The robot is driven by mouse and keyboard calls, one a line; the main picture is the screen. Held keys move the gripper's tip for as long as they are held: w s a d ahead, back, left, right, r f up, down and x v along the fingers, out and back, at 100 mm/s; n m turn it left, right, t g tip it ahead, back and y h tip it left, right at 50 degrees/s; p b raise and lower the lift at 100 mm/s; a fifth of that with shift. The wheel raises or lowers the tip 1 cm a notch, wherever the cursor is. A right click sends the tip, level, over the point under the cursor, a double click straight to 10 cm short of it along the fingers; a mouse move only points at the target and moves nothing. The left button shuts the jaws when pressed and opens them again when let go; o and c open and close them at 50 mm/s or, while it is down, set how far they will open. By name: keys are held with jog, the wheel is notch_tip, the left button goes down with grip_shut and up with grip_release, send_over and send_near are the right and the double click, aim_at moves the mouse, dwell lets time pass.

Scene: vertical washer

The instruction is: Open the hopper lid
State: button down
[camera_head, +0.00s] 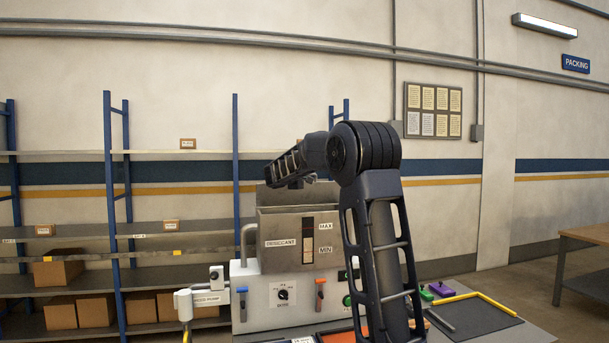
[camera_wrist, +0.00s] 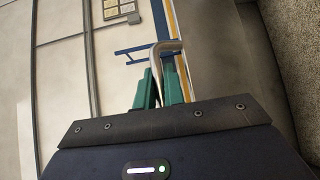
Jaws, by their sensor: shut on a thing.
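The grey hopper (camera_head: 285,240) stands on top of the machine, with DESICCANT, MAX and MIN labels on its front. A flat grey panel (camera_head: 268,196), apparently its lid, shows tilted up above the hopper's rim, partly behind my arm. In the wrist view, the green fingers of my gripper (camera_wrist: 163,76) are closed around a bent metal handle (camera_wrist: 166,46). A broad grey surface (camera_wrist: 220,55) lies right beside the handle, probably the lid. In the head view, my arm reaches over the hopper and the fingertips cannot be made out.
The machine front has a dial (camera_head: 283,295) and small levers. A curved pipe (camera_head: 247,240) stands at the hopper's left. A dark tray (camera_head: 470,318) with a yellow edge lies to the right. Shelves with boxes (camera_head: 95,312) stand behind. A grainy surface (camera_wrist: 288,45) borders the wrist view's right side.

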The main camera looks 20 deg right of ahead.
jog(key=shift+s+f, duration=0.25)
jog(key=shift+s, duration=0.25)
jog(key=shift+s+f, duration=0.25)
jog(key=shift+s, duration=0.25)
jog(key=c, duration=1.8)
grip_release()
jog(key=shift+f, duration=0.1)
jog(key=shift+o, duration=0.2)
jog(key=v, duration=1)
jog(key=shift+s+a, duration=0.25)
jog(key=shift+s, duration=0.05)
